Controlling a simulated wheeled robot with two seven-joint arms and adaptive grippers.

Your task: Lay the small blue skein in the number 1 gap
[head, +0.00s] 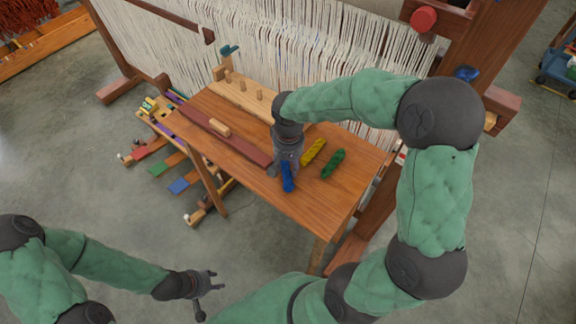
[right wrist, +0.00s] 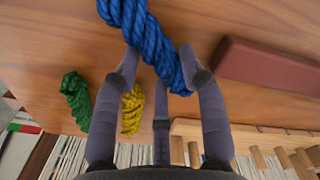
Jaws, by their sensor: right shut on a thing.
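The blue skein (head: 287,177) is gripped in my right gripper (head: 288,164), over the front part of the wooden table. In the right wrist view the twisted blue skein (right wrist: 150,42) lies between the fingertips, with one end sticking out past them. I cannot tell whether it touches the table. The peg rack (head: 238,97), a pale board with upright pegs, lies along the table's back edge; part is hidden by my right arm. Its gap numbers are not readable. My left gripper (head: 210,283) is open and empty, low in front of the table.
A yellow skein (head: 313,152) and a green skein (head: 333,163) lie to the right of my right gripper. A dark red bar (head: 225,136) with a light wooden block (head: 219,127) lies across the table's left half. The loom's white warp threads (head: 290,40) rise behind the table.

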